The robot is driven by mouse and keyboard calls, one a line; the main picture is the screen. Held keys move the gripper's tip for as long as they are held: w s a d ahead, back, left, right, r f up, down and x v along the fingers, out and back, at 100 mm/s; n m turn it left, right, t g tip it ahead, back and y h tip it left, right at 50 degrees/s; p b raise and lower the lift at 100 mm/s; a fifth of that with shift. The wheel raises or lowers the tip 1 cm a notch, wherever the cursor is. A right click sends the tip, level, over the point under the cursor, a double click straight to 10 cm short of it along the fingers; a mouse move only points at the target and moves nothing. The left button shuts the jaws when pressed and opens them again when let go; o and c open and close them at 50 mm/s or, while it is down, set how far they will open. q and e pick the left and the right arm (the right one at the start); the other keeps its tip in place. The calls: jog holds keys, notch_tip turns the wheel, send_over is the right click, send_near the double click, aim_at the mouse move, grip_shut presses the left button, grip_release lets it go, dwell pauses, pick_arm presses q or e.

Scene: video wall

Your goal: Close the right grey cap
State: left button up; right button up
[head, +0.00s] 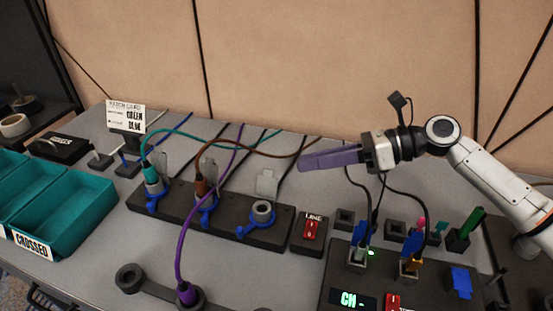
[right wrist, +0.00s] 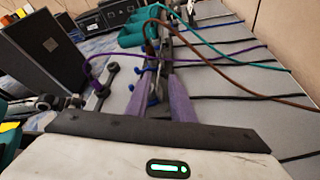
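The right grey cap (head: 267,183) stands raised behind the rightmost socket (head: 262,208) of the dark socket block (head: 240,228). This socket has a blue collar and no plug in it. My right gripper (head: 304,163) is right of and above the cap, apart from it, with its purple fingers pointing left. In the right wrist view, the fingers (right wrist: 158,84) are apart with nothing clearly held between them. My left gripper is not in view.
Teal (head: 151,174) and brown (head: 201,186) plugs sit in the other two sockets, with grey caps raised behind. Their cables arch over the block. A purple plug (head: 186,292) stands in front. A red switch (head: 311,229) is right of the block. Teal trays (head: 68,215) lie left.

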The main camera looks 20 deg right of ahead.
aim_at(269, 181)
jog(key=x, duration=0.7)
jog(key=shift+w+a, duration=0.2)
jog(key=shift+f, duration=0.1)
grip_shut()
